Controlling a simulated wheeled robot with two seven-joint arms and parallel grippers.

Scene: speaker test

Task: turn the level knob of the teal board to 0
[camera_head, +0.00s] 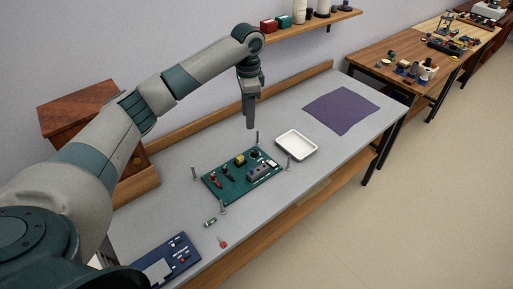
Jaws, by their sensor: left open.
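The teal board (239,180) lies on the grey bench, with thin posts standing around its corners. It carries small red, black, yellow and grey parts. A dark round part (254,155) near its far edge may be the level knob; its marks and setting are too small to read. My left gripper (249,126) points down above the bench behind the board's far edge. It is open and empty, apart from the board. My right gripper is not in view.
A white tray (297,145) sits right of the board, and a purple mat (342,110) lies farther right. A blue panel (165,262) is at the front left. A small green part (210,221) and a red part (222,242) lie before the board. A shelf (310,22) hangs behind.

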